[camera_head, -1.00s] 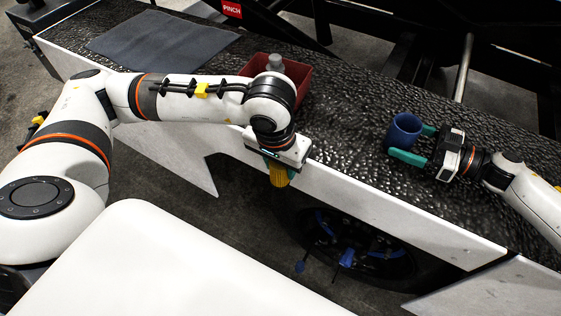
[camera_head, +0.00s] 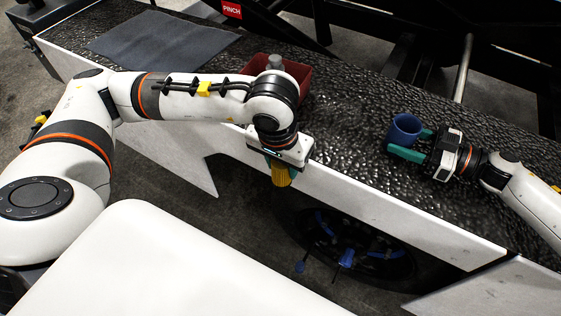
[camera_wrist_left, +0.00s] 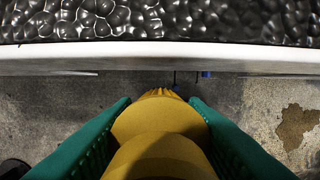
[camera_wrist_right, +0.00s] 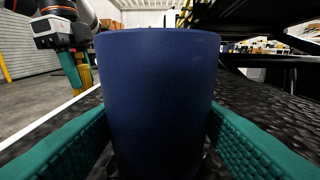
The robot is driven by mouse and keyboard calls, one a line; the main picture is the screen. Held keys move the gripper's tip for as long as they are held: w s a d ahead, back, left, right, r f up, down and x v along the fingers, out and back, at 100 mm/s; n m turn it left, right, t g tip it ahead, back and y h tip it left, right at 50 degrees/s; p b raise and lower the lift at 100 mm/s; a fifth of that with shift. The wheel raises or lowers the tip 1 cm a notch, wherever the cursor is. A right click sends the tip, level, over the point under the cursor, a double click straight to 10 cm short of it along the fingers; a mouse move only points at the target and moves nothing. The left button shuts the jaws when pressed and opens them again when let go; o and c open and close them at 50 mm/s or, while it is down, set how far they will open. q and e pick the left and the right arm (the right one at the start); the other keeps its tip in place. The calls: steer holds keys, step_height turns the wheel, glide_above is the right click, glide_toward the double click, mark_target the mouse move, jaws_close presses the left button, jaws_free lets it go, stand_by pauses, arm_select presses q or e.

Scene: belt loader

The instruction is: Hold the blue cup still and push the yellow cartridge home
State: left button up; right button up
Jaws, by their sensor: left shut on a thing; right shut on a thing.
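The blue cup (camera_head: 405,128) stands upright on the dark textured belt surface at the right. My right gripper (camera_head: 414,143) is shut on the cup, one finger on each side; the cup (camera_wrist_right: 160,95) fills the middle of the right wrist view. My left gripper (camera_head: 279,167) is shut on the yellow cartridge (camera_head: 281,176) and holds it beyond the belt's near edge, pointing down. In the left wrist view the cartridge (camera_wrist_left: 160,125) sits between the green fingers. The cup's inside cannot be made out.
A red bin (camera_head: 297,76) with a grey object (camera_head: 275,62) in it stands behind my left wrist. A dark mat (camera_head: 165,45) lies at the far left. The white side rail (camera_head: 400,213) runs along the near edge. The belt between bin and cup is clear.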

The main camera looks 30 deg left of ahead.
arm_select(q)
steer(key=w+d+r+n, duration=0.2)
steer(key=w+d+r, duration=0.3)
steer(key=d+r, duration=0.45)
step_height(320, 180, up, 8)
steer(key=m, duration=0.6)
glide_above(402, 135)
steer(key=w, duration=0.3)
steer(key=shift+d+r+h, duration=0.15)
steer(key=shift+r+h, duration=0.15)
steer(key=shift+r, duration=0.1)
step_height(402, 135, down, 6)
steer(key=shift+f, duration=2.15)
steer(key=shift+r, duration=0.25)
stand_by(0.4)
steer(key=shift+f, duration=0.25)
stand_by(0.6)
